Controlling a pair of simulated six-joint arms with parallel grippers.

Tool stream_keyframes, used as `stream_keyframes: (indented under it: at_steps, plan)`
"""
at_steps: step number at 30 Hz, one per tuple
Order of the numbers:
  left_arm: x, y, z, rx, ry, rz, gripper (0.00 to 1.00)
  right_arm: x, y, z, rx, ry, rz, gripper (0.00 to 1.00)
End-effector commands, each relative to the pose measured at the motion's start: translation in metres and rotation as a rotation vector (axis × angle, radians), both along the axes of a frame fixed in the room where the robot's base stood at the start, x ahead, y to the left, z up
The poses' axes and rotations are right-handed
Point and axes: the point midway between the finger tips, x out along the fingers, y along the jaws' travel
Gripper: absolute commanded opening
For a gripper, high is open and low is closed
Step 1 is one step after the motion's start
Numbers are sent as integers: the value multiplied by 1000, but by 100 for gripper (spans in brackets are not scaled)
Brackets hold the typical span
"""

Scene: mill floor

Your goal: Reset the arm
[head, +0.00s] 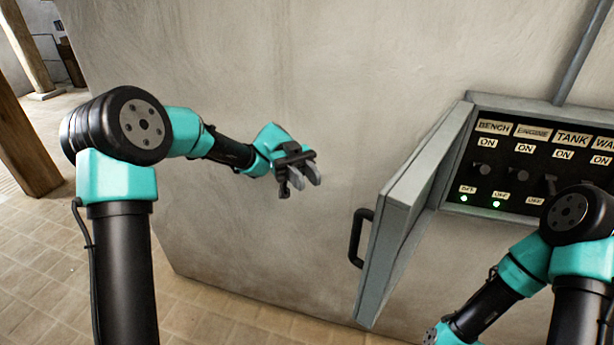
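My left arm reaches in from the left. Its gripper (299,184) hangs in the air before the plain wall, left of the open panel door, touching nothing that I can see. Its fingers are small and seen at an angle, so their gap is unclear; no held object shows. My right arm stands at the lower right, partly in front of the switch panel (483,215). Its forearm runs down to the bottom edge, and its gripper is out of the frame.
The panel's grey door (408,225) stands open with a black handle (359,238). Inside are switches labelled BENCH, TANK and others, with two green lights lit below. A wooden post (22,145) stands at far left. Tiled floor lies below the wall (250,60).

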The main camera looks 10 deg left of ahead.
Motion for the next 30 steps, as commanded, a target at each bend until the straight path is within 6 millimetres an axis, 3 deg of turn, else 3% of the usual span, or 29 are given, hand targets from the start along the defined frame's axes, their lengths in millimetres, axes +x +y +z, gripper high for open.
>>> stream_keyframes:
  at_steps: [8,17,23,30]
  plan:
    - [14,-13,-10,-66,12,120,26,0,0,0,0,0,0,43]
    - [76,-39,-56,-187,83,589,26,0,0,0,0,0,0,43]
    - [118,-36,-110,-147,163,933,26,0,0,0,0,0,0,43]
    - [143,-11,-201,40,294,1310,26,0,0,0,0,0,0,43]
